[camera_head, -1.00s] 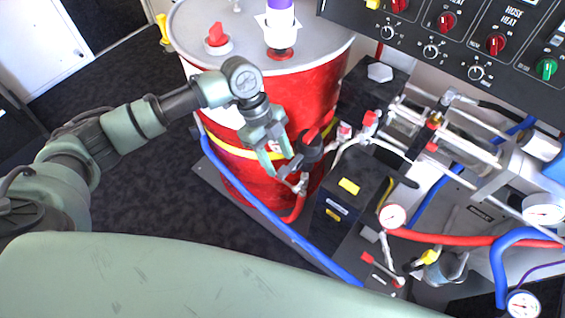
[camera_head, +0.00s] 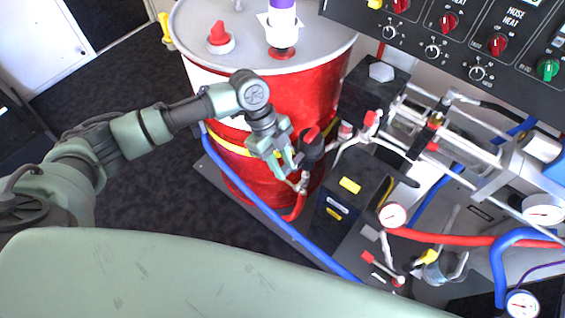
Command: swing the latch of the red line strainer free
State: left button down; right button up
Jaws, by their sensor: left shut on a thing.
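The red line strainer (camera_head: 312,146) is a dark cylinder with a red piece on top, on the red hose in front of the red drum. My left gripper (camera_head: 288,167) reaches in from the left, against the strainer's left side. Its fingers are closed together on the latch there. The fingers hide most of the latch, so its exact angle cannot be told. My right gripper is not in view.
The red drum (camera_head: 285,100) stands close behind my left gripper. A blue hose (camera_head: 262,208) runs along the base plate below it. Dark floor is clear at left.

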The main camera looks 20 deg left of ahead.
pick_arm(q)
jog(key=shift+s+d+r+n+p, duration=0.1)
jog(key=shift+d+r+n+p, duration=0.15)
jog(key=shift+p, duration=0.3)
jog(key=shift+w+d+f+n+t+y+p, duration=0.15)
jog(key=shift+d+n+t+p, duration=0.65)
jog(key=shift+n+p, duration=1.6)
jog(key=shift+w+d+r+n+t+y+p, duration=0.2)
jog(key=shift+d+n+t+p, duration=0.6)
jog(key=shift+n+p, duration=1.6)
jog(key=shift+w+d+f+n+t+y+p, duration=0.2)
jog(key=shift+d+n+t+p, duration=0.6)
jog(key=shift+n+p, duration=1.6)
jog(key=shift+a+m+p, duration=0.15)
jog(key=shift+m+p, duration=0.3)
jog(key=shift+p, duration=0.1)
jog(key=c, duration=1.1)
grip_release()
jog(key=shift+s, duration=0.1)
